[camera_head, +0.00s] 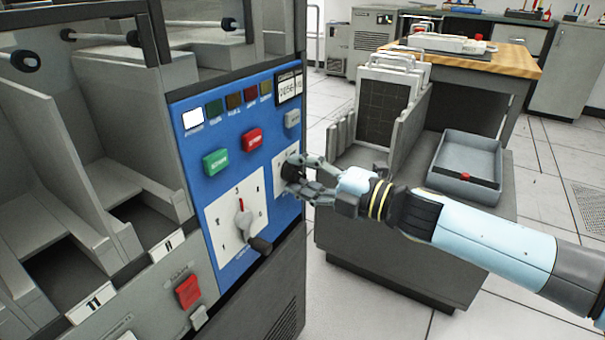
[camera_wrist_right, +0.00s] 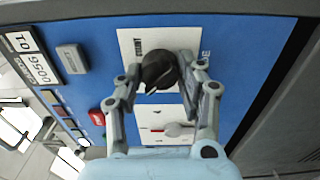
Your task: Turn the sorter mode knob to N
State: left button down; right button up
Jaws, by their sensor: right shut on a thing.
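The sorter's blue control panel (camera_head: 222,183) fills the middle of the head view. A black mode knob sits on a small white plate at the panel's right side; it shows best as the black knob (camera_wrist_right: 159,71) in the right wrist view. My right gripper (camera_head: 291,178) has its fingers on either side of this knob and is shut on it. The right gripper also shows in the wrist view (camera_wrist_right: 165,88). The knob's letters are mostly hidden or too small to read. My left gripper is not in view.
Below and left is a larger white dial (camera_head: 225,223) with a red pointer and a dark crank handle (camera_head: 259,245). Green (camera_head: 216,161) and red (camera_head: 252,139) buttons sit above. A cart with a grey tray (camera_head: 467,157) stands to the right.

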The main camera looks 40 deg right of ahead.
jog(key=o, duration=1.2)
jog(key=shift+c, duration=0.2)
jog(key=shift+s, duration=0.1)
jog(key=v, duration=1.2)
